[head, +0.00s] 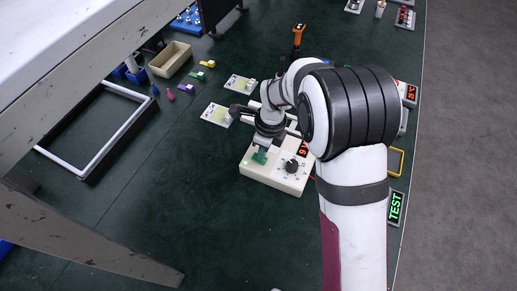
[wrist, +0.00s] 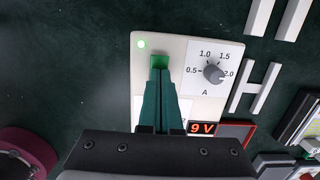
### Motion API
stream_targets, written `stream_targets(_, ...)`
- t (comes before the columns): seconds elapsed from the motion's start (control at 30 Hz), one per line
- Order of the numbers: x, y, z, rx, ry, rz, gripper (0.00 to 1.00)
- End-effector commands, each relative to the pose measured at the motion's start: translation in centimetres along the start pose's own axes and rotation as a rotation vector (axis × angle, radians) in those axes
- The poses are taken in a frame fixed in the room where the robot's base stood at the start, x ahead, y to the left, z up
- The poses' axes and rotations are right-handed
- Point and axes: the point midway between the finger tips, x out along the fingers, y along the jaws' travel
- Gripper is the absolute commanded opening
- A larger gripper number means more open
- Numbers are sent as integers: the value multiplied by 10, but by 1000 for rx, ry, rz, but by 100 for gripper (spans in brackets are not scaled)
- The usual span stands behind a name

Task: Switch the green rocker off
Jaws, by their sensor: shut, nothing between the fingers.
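The green rocker (wrist: 160,61) sits near the top left of a cream power supply panel (wrist: 180,45) in the wrist view. A small round light (wrist: 141,44) beside it glows green. My gripper (wrist: 160,76) has dark green fingers that are shut and empty. Their tips are at the rocker's near edge and cover part of it; I cannot tell whether they touch. In the head view my gripper (head: 260,157) is over the left part of the panel (head: 263,178). The rocker cannot be told apart from the fingers there.
A grey dial knob (wrist: 213,72) and a red "9 V" display (wrist: 205,128) are on the same panel. In the head view, a white frame (head: 96,158), a wooden box (head: 171,60) and a "TEST" sign (head: 396,208) stand apart. The dark green table in front of the panel is clear.

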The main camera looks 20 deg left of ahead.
Motion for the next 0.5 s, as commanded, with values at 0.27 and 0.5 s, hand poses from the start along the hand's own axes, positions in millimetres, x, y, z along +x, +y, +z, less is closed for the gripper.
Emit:
stream_targets(0.27,-1,0,-1,0,-1,-1,0)
stream_targets(0.5,-30,-1,0,0,-4,-5,0)
